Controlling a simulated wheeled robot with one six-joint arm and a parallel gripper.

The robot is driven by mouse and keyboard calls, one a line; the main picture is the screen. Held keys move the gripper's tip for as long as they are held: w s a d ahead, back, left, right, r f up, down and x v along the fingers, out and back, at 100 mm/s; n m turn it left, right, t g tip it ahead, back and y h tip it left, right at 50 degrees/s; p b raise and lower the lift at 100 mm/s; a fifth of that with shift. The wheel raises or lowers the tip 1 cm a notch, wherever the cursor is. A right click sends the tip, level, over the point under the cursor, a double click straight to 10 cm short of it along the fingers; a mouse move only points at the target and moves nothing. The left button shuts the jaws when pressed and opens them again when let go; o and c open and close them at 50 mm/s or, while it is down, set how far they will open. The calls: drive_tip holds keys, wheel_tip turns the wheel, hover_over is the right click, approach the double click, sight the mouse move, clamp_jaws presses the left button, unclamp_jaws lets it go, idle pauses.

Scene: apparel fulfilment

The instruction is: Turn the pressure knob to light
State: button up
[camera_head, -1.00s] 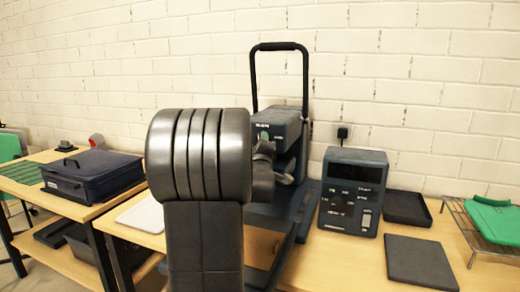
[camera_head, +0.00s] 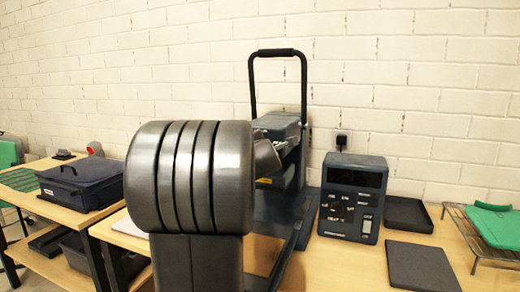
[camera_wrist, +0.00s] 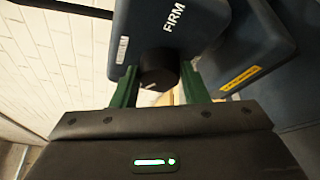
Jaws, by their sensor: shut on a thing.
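The heat press (camera_head: 278,123) stands on the table behind my arm, with its black loop handle raised. In the wrist view, the round black pressure knob (camera_wrist: 158,70) sits on the press's dark blue housing (camera_wrist: 150,25). The word FIRM is printed beside the knob, and a pale pointer mark shows on its face. My gripper (camera_wrist: 159,82) has its two green fingers on either side of the knob, shut on it. No LIGHT label is visible. In the head view my arm hides the knob and fingers.
A dark control box (camera_head: 352,197) with a display stands right of the press. A black tray (camera_head: 408,214), a flat dark pad (camera_head: 422,266) and a wire rack (camera_head: 470,240) with green cloth lie further right.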

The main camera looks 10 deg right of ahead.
drive_tip(key=shift+r+n+g, duration=0.1)
drive_tip(key=shift+n+g, duration=0.3)
drive_tip(key=shift+n, duration=0.3)
drive_tip(key=o, duration=1)
drive_tip(key=shift+w, duration=0.1)
drive_tip(key=p+v, duration=0.3)
drive_tip(key=v, duration=1.1)
drive_tip(key=shift+a, duration=0.1)
drive_tip(key=shift+w, duration=0.2)
drive_tip(key=b+x, duration=0.2)
drive_tip(key=x, duration=1.1)
drive_tip(key=shift+w, duration=0.3)
